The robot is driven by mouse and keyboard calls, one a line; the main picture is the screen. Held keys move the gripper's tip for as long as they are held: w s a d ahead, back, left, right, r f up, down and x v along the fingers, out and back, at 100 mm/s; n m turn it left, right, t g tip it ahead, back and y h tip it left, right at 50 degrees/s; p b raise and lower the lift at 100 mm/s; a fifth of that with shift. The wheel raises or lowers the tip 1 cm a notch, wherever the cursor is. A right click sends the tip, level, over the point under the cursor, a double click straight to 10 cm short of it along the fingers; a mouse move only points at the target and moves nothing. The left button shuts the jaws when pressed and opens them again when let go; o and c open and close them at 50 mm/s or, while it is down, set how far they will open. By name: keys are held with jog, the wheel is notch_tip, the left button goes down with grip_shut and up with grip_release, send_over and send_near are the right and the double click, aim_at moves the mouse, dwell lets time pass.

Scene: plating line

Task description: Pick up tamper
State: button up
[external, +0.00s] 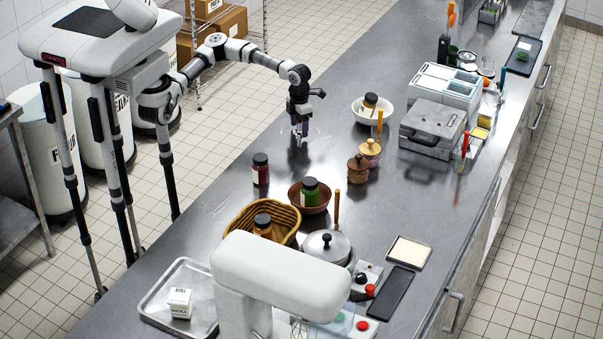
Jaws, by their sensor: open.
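My gripper (299,137) hangs fingers down over the steel counter, left of the white bowl. The jaws are open, and nothing is clearly visible between them. I cannot pick out the tamper with certainty. A small brown wooden piece with a round knob (358,168) stands upright on the counter to the lower right of my gripper, apart from it. A lighter, banded wooden piece with a knob (370,152) stands just behind it. Either may be the tamper or a lidded pot; they are too small to tell.
A white bowl (359,115) holds a dark-lidded jar. A dark red jar (261,169), a brown bowl (296,194) with a green jar, and a wicker basket (238,218) stand nearer. A grey press-like appliance (433,123) is at right. Bare counter surrounds my gripper.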

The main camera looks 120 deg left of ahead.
jog(key=shift+f, duration=0.45)
jog(key=shift+r, duration=0.1)
jog(key=c, duration=1.1)
jog(key=shift+r, duration=0.1)
